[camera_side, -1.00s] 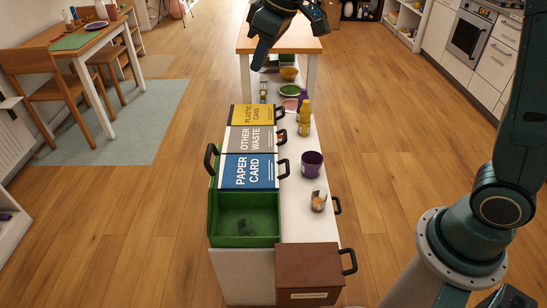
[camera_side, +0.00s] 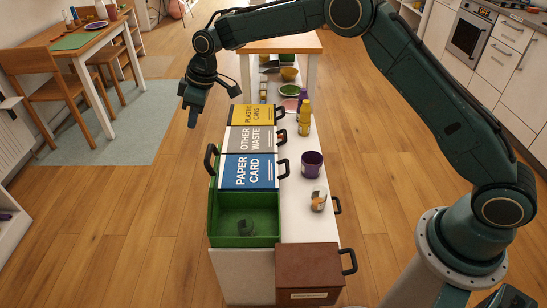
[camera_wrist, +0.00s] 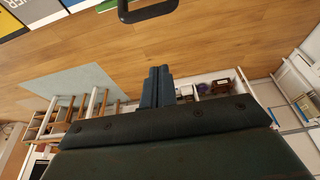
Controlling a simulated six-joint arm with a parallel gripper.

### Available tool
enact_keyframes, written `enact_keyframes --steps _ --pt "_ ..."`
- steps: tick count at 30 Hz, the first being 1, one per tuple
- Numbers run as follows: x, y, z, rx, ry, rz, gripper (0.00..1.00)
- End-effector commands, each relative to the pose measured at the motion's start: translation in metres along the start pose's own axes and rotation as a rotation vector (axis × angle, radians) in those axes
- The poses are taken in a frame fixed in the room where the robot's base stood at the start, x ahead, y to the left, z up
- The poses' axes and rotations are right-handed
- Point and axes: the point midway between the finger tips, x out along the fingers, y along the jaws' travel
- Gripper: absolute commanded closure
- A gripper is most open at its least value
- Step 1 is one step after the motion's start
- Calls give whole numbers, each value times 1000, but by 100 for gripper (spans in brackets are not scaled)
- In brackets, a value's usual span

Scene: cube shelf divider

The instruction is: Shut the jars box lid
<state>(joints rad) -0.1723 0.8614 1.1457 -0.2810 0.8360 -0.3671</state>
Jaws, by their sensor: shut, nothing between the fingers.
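The jars box appears to be the open green box (camera_side: 262,241) at the near end of the row of bins. Its lid (camera_side: 212,195) looks raised along the left side, seen nearly edge-on, with a black handle (camera_side: 210,157) at the top. Something dark lies inside the box. My gripper (camera_side: 193,123) is shut and empty, pointing down over the floor left of the bins, apart from the lid and beyond its handle. In the wrist view my shut fingers (camera_wrist: 158,88) show side by side, and a black handle (camera_wrist: 147,10) is at the top edge.
Blue (camera_side: 249,172), grey (camera_side: 250,140) and yellow (camera_side: 254,115) lids lie closed beyond the green box. A brown box (camera_side: 309,267), purple cup (camera_side: 312,164), jar (camera_side: 318,201) and yellow bottle (camera_side: 304,118) stand to the right. Floor left of the bins is clear.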

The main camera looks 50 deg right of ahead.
Motion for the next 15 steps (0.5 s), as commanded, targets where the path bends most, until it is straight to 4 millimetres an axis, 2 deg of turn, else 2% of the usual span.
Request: enact_keyframes --steps 3,15 --pt "8 0 -2 -8 0 -4 100" --pt "16 0 -2 -9 -1 -4 100"
